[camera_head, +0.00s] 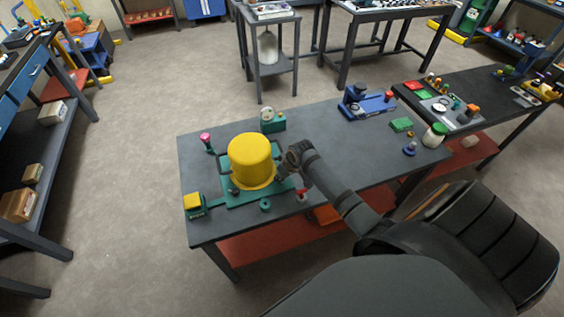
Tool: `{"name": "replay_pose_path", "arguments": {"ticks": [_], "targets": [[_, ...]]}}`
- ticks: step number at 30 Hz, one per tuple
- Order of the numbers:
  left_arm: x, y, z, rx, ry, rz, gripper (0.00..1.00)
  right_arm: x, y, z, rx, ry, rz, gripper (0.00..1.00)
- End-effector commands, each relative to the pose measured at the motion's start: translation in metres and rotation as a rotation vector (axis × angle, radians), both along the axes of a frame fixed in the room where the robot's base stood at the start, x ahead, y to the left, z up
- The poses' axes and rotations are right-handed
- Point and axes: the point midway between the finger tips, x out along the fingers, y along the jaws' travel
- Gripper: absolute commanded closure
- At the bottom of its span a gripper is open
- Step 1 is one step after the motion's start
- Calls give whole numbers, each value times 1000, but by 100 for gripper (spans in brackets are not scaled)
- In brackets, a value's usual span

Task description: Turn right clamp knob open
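A large yellow cylinder, the motor (251,160), stands upright on a teal base plate (240,196) on the grey workbench. A pink-red knob (205,138) on a dark stem is at the plate's back left. A small red knob (302,191) is at the plate's right front, just below my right gripper in the picture. My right gripper (284,172) is at the motor's right side, close to it. Its fingers are small and dark, and I cannot tell whether they touch anything or how far apart they are. My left gripper is not in view.
A green-and-yellow block (194,205) is at the bench's left front, and a teal box (271,120) behind the motor. A blue fixture (365,102), a green block (402,124) and a white jar (434,136) are on the right. The bench's middle right is mostly clear.

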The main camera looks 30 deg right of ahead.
Motion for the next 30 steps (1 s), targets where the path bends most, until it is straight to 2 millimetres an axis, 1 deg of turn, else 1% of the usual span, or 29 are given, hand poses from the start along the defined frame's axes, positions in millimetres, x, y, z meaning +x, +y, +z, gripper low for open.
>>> {"name": "replay_pose_path", "arguments": {"ticks": [1, 6, 12, 21, 30], "targets": [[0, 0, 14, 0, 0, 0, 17, 0, 1, 7, 2, 1, -41, 100], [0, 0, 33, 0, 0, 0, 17, 0, 2, 6, 2, 1, -201, 100], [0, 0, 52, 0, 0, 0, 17, 0, 3, 5, 1, 1, -391, 100], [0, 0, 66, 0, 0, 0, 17, 1, 3, 2, 1, 0, -656, 100], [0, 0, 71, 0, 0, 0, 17, 2, 3, 1, 0, -1, -843, 100]]}}
